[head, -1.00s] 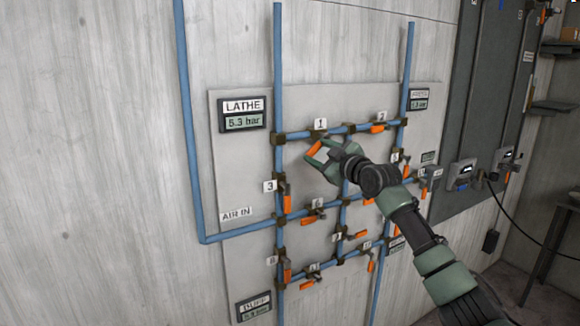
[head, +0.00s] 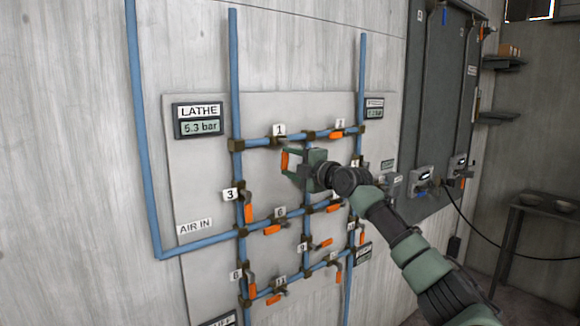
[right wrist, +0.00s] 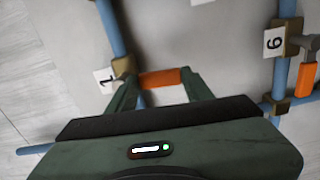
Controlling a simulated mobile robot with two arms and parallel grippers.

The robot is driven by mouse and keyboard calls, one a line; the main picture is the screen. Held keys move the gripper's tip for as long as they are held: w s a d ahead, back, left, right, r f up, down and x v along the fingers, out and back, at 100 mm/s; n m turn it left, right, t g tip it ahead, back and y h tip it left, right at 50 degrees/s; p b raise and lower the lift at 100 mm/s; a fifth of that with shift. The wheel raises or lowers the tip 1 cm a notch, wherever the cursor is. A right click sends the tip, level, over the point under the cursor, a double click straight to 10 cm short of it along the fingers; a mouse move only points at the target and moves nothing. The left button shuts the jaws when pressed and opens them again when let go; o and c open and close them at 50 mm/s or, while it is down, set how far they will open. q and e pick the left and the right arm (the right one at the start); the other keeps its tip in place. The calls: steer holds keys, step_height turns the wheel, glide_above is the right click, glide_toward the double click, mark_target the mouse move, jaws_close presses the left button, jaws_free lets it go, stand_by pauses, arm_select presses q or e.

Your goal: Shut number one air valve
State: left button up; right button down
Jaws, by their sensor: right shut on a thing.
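The number one air valve (head: 279,141) sits on the top horizontal blue pipe, just below its "1" label (head: 279,129). Its orange handle (head: 284,161) hangs below the pipe and points nearly straight down, across the pipe's line. My right gripper (head: 287,163) is shut on this handle. The right wrist view shows the handle (right wrist: 160,79) held between the two green fingertips, with the "1" label (right wrist: 105,80) beside them. The gripper hides part of the valve's surroundings. My left gripper is not in view.
Valve 2 (head: 337,135) is to the right on the same pipe, and valve 3 (head: 248,207) is below left. Several other orange-handled valves lie lower on the panel (head: 195,155). The lathe gauge (head: 200,120) reads 5.3 bar. The wall at left is clear.

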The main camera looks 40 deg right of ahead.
steer(key=shift+d+n, duration=0.15)
steer(key=shift+n, duration=0.25)
steer(key=c, duration=0.6)
jaws_free()
steer(key=s+b, duration=0.3)
steer(key=s, duration=0.4)
steer(key=shift+s+d+b, duration=0.15)
steer(key=shift+s+b, duration=0.25)
